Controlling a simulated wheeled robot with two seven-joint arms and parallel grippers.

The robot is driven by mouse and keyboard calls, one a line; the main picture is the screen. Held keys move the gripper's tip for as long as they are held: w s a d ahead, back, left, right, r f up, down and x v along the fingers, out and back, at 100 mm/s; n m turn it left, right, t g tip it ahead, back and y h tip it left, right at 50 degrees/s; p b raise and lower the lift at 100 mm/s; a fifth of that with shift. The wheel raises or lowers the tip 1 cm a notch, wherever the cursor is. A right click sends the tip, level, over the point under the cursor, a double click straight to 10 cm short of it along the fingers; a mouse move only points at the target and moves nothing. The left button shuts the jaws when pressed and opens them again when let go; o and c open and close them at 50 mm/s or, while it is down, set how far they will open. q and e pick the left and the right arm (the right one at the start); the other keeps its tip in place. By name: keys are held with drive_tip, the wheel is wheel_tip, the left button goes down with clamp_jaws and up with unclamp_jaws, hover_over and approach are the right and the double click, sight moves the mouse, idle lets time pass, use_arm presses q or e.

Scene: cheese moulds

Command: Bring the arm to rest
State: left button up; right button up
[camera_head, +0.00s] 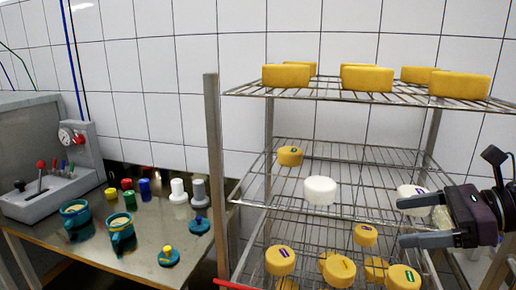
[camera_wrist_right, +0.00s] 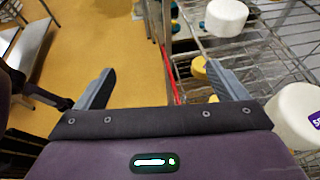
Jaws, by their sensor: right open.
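My right gripper (camera_head: 405,222) is at the right side in the head view, its two fingers pointing left and spread apart. It is in front of the wire rack (camera_head: 300,231). In the right wrist view the gripper (camera_wrist_right: 159,72) is open, with nothing between its fingers. A white cheese (camera_head: 411,190) on the middle shelf shows just behind the upper finger, partly hidden by it. A white cheese with a purple label (camera_wrist_right: 298,115) is close to the right of the gripper in the wrist view. My left gripper is in neither view.
Another white cheese (camera_head: 320,190) and a small yellow one (camera_head: 290,156) are on the middle shelf. Several yellow cheeses (camera_head: 367,79) sit on top and more (camera_head: 338,271) lie below. A metal table (camera_head: 140,238) with moulds stands left. Yellow floor (camera_wrist_right: 95,25) is open below the gripper.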

drive_tip(key=w+a+f+m+t+h, duration=0.2)
drive_tip(key=a+f+m+t, duration=0.2)
drive_tip(key=a+f+m, duration=0.55)
drive_tip(key=w+a+f+m+t+h, duration=0.25)
drive_tip(key=a+f+m, duration=0.6)
drive_tip(key=m, duration=0.65)
drive_tip(key=s+d+f+m+g+h, duration=0.4)
drive_tip(key=s+d+f+m, duration=0.1)
drive_tip(key=s+f+m, duration=0.5)
drive_tip(key=s+d+f+m+g+h, duration=0.5)
drive_tip(key=s+f+m, duration=0.4)
drive_tip(key=m, duration=0.4)
drive_tip(key=s+f+g+y, duration=0.1)
drive_tip(key=s+f, duration=0.2)
drive_tip(key=f, duration=2.5)
drive_tip(key=s+d+f, duration=0.2)
drive_tip(key=s+f, duration=0.6)
drive_tip(key=s, duration=0.2)
drive_tip(key=s+d+f+g, duration=0.1)
drive_tip(key=s+d+f, duration=0.1)
drive_tip(key=s+f, duration=0.7)
drive_tip(key=shift+s+d+f+n, duration=0.2)
drive_tip(key=shift+s+f+n, duration=0.15)
drive_tip(key=shift+n, duration=0.1)
